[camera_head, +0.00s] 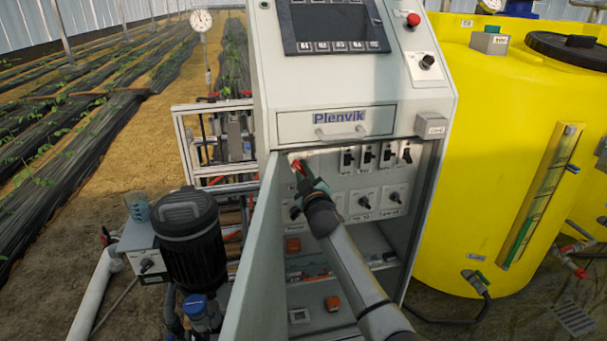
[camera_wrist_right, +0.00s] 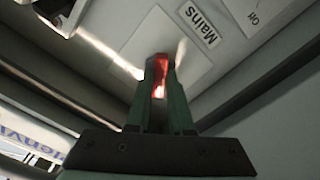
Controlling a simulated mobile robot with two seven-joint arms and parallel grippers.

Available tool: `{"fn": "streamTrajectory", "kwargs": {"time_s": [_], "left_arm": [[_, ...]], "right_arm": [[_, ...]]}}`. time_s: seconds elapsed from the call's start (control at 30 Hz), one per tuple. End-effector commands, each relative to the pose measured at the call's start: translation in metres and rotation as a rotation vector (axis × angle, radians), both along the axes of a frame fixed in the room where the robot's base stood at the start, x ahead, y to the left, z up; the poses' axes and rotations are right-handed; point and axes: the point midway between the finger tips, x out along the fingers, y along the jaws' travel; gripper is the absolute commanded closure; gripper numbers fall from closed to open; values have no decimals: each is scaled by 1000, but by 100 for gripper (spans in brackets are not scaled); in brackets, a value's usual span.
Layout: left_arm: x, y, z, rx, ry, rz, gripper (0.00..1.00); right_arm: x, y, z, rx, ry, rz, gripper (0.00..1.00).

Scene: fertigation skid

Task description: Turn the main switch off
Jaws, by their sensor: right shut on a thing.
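The main switch has a red handle (camera_head: 299,167) at the upper left of the panel inside the open cabinet. In the right wrist view the red handle (camera_wrist_right: 159,72) stands between green fingers, beside a label reading "Mains" and another reading "Off". My right gripper (camera_head: 304,180) reaches into the cabinet and is shut on the red handle; its fingertips also show in the right wrist view (camera_wrist_right: 160,75). The fingers hide part of the handle, and I cannot tell its exact angle. My left gripper is not in view.
The open cabinet door (camera_head: 258,262) stands left of my right arm. Toggle switches (camera_head: 367,156) and rotary knobs (camera_head: 365,201) sit right of the gripper. A drawer marked Plenvik (camera_head: 337,124) is above. A black motor (camera_head: 187,235) stands left, a yellow tank (camera_head: 500,150) right.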

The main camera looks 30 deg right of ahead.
Motion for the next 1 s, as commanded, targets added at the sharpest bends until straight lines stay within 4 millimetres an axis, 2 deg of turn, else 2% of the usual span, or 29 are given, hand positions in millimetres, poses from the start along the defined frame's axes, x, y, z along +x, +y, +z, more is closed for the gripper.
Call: {"fn": "streamTrajectory", "kwargs": {"time_s": [0.3,0.87,0.9,1.0], "left_arm": [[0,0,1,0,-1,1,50],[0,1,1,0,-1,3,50],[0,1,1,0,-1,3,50],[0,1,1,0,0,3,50]], "right_arm": [[0,0,0,-127,33,0,100],[0,-1,0,-156,40,-1,100],[0,-1,0,-156,40,-1,78],[0,-1,0,-155,40,-1,67]]}}
